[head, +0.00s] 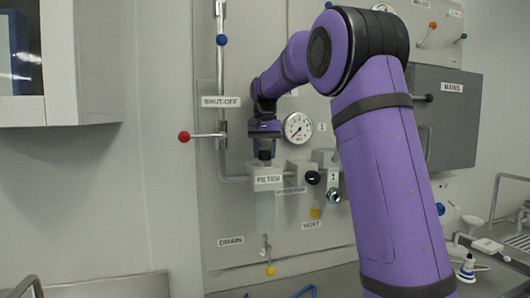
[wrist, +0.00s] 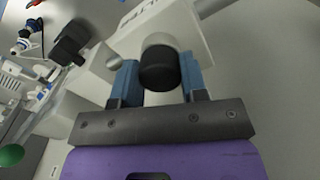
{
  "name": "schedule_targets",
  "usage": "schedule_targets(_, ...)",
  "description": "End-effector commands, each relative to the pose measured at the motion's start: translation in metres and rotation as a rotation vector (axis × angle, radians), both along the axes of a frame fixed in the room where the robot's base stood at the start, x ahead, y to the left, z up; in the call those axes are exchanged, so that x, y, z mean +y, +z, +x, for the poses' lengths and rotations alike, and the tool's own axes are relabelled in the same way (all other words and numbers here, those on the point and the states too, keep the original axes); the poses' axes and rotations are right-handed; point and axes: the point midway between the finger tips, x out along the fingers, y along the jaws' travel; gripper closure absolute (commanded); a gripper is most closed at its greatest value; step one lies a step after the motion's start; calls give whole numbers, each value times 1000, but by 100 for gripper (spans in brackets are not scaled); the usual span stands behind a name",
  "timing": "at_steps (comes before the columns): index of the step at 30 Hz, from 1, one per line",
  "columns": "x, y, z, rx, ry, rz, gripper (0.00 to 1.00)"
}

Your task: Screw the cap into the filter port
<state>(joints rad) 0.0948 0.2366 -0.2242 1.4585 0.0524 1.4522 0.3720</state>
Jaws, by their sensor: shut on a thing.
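The filter housing (head: 266,186), labelled FILTER, is mounted on the wall panel, with a clear bowl (head: 265,215) below its block. My gripper (head: 264,150) points down directly over the block. In the wrist view, my gripper (wrist: 161,76) has its blue fingers on either side of a round black cap (wrist: 159,72) and is shut on it. The cap sits at the white filter block (wrist: 190,32). The port is hidden beneath the cap, and I cannot tell whether its threads are engaged.
A red-knobbed shut-off lever (head: 184,137) sticks out to the left. A pressure gauge (head: 298,127) and a black regulator knob (head: 312,177) are close on the right. A yellow drain knob (head: 270,270) hangs below.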

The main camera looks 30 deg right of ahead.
Motion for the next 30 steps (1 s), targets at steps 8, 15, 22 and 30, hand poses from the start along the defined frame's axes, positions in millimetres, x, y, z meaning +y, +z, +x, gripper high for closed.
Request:
schedule_targets(8,1,0,0,0,-227,0,93)
schedule_targets(15,0,0,0,0,-349,0,93)
schedule_targets(22,0,0,0,0,-348,0,49)
schedule_targets(30,0,0,0,0,-347,0,39)
